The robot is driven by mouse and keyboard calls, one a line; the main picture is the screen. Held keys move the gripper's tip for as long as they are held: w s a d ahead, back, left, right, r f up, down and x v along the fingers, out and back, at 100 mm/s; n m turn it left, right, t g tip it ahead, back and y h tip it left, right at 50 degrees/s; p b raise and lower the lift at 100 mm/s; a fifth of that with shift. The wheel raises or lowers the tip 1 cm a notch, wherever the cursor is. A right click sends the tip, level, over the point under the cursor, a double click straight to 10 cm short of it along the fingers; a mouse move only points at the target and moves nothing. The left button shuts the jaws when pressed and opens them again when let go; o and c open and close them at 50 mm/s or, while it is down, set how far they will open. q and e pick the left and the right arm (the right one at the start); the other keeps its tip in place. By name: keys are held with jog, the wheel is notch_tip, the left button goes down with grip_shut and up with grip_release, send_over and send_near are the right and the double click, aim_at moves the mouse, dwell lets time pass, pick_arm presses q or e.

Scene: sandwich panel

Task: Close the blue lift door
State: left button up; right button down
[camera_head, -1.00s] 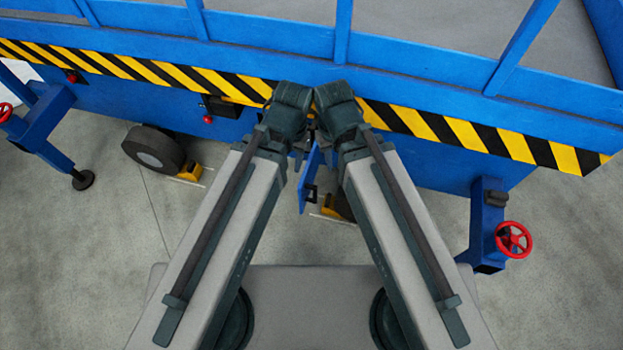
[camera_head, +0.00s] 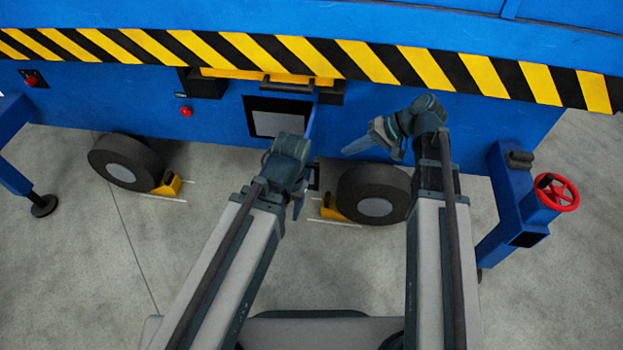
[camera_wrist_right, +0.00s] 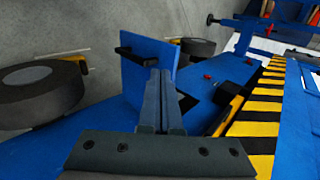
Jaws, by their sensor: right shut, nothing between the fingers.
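The blue lift door (camera_head: 311,122) stands open, seen nearly edge-on in the head view, at the right side of a dark-framed opening (camera_head: 278,118) in the lift's blue side. In the right wrist view the door (camera_wrist_right: 138,82) shows as a blue panel with a black handle (camera_wrist_right: 133,52). My right gripper (camera_head: 347,149) is shut and empty, to the right of the door, pointing left. In the wrist view its fingers (camera_wrist_right: 159,76) overlap the door's face; I cannot tell whether they touch. My left gripper (camera_head: 298,205) is mostly hidden behind its own wrist, below the door.
A black-and-yellow striped edge (camera_head: 300,58) overhangs the opening. Wheels (camera_head: 374,197) and yellow chocks (camera_head: 330,207) stand below. A blue outrigger with a red handwheel (camera_head: 556,192) is at the right. The concrete floor in front is mostly clear.

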pick_arm(q)
jog(key=shift+s+f, duration=0.15)
jog(key=shift+f, duration=0.3)
pick_arm(e)
jog(key=shift+w+d+f, duration=0.1)
jog(key=shift+d+f, duration=0.1)
jog(key=shift+d, duration=0.1)
pick_arm(q)
notch_tip(320, 180, down, 7)
jog(key=b, duration=0.7)
jog(key=shift+a+r, duration=0.15)
pick_arm(e)
jog(key=w+a+f, duration=0.2)
jog(key=a+f, duration=0.4)
jog(key=a, duration=0.5)
jog(key=shift+f, duration=0.35)
jog(key=shift+w+a, duration=0.1)
jog(key=shift+a, duration=0.1)
